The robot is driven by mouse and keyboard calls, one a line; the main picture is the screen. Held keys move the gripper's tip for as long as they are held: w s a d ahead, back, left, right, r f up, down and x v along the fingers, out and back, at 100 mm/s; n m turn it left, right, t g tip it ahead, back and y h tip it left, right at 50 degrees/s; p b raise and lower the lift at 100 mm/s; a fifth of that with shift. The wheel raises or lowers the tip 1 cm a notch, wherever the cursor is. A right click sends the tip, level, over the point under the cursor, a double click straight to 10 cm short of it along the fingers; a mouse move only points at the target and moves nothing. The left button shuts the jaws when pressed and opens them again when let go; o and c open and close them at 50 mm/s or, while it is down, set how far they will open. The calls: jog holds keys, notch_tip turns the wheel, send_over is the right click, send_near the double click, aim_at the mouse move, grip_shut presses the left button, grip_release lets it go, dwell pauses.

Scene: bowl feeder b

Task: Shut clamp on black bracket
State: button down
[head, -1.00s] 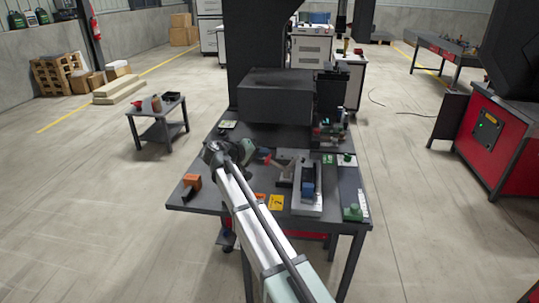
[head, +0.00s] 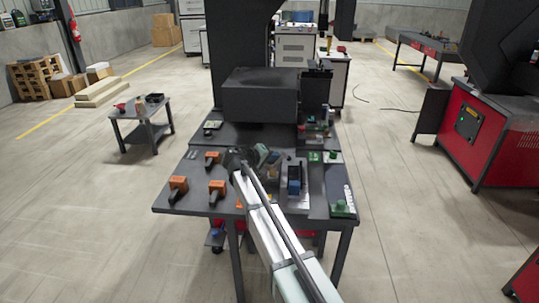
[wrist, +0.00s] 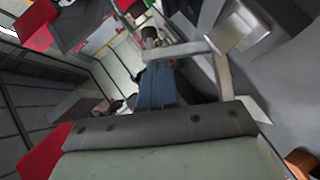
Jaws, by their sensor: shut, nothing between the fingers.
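My gripper (head: 268,158) is over the middle of the work table, beside the grey fixture, and my arm reaches in from the lower right. Its fingers are too small to make out in the head view. The fixture (head: 306,199) holds a blue part (head: 294,181) standing in it. In the wrist view a blue part (wrist: 158,86) shows close ahead, with a bent grey metal bar (wrist: 185,49) around its far side. I cannot tell whether this bar belongs to the clamp. The black bracket cannot be picked out clearly. My gripper is shut and empty.
Several orange-and-black pieces, one of them front left (head: 178,186), lie on the table's left part. A dark box-shaped machine (head: 260,96) stands behind. A dark plate with green parts (head: 340,190) lies at the right.

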jog(key=shift+d+m+y, duration=0.3)
jog(key=shift+d, duration=0.15)
dwell(0.5)
jog(key=shift+d+f+m+g+y, duration=0.15)
jog(key=shift+d+m+g+y, duration=0.15)
jog(key=shift+d+m+y, duration=0.45)
jog(key=d+y, duration=0.1)
jog(key=d+f+m+y, duration=0.1)
jog(key=y, duration=0.1)
jog(key=d+f+m+y, duration=0.1)
jog(key=shift+d+g+y, duration=0.15)
jog(key=shift+g+y, duration=0.1)
jog(key=shift+g, duration=0.15)
jog(key=shift+d+f+m+y, duration=0.35)
jog(key=shift+f+m+y, duration=0.15)
jog(key=shift+y, duration=0.3)
jog(key=shift+d+f, duration=0.15)
jog(key=shift+f, duration=0.2)
jog(key=shift+d+f, duration=0.1)
jog(key=shift+f, duration=0.1)
